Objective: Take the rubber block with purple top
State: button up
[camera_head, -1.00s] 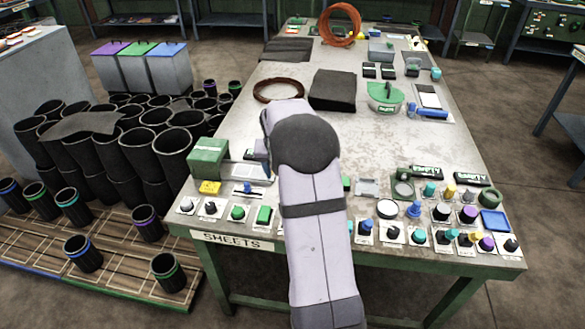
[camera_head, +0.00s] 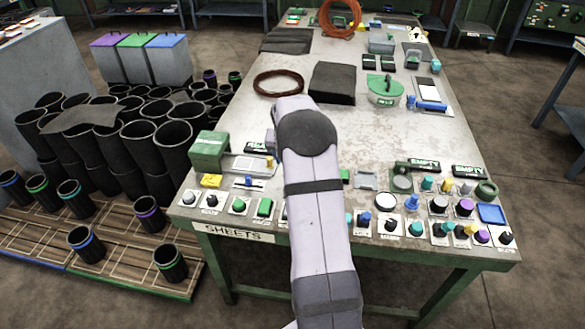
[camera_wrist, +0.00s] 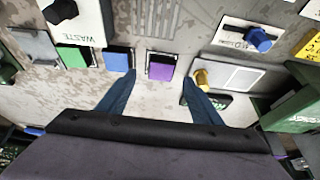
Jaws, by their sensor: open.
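The rubber block with the purple top (camera_wrist: 161,69) sits on the worn table top in the wrist view, dark-sided and square. It is in line with the gap between the two blue fingers of my gripper (camera_wrist: 158,84), which are apart and empty. The fingertips are close to it on either side; I cannot tell their height above the table. A blue-topped block (camera_wrist: 117,60) is just left of it, by the left fingertip, and a green-topped block (camera_wrist: 73,56) is farther left. In the head view my arm hides the purple-topped block.
A yellow knob (camera_wrist: 201,78) on a grey plate is close to the right fingertip. A blue knob (camera_wrist: 258,39) on a white plate and a green box (camera_wrist: 296,112) lie farther right. The table's front edge (camera_head: 420,253) is lined with knobs and buttons.

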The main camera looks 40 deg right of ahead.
jog(key=shift+p+x, duration=0.8)
jog(key=shift+x, duration=1.45)
jog(key=shift+w, duration=0.1)
jog(key=c, duration=1.1)
jog(key=shift+c, duration=0.2)
jog(key=shift+r, duration=0.1)
notch_tip(320, 180, up, 10)
jog(key=b, duration=0.2)
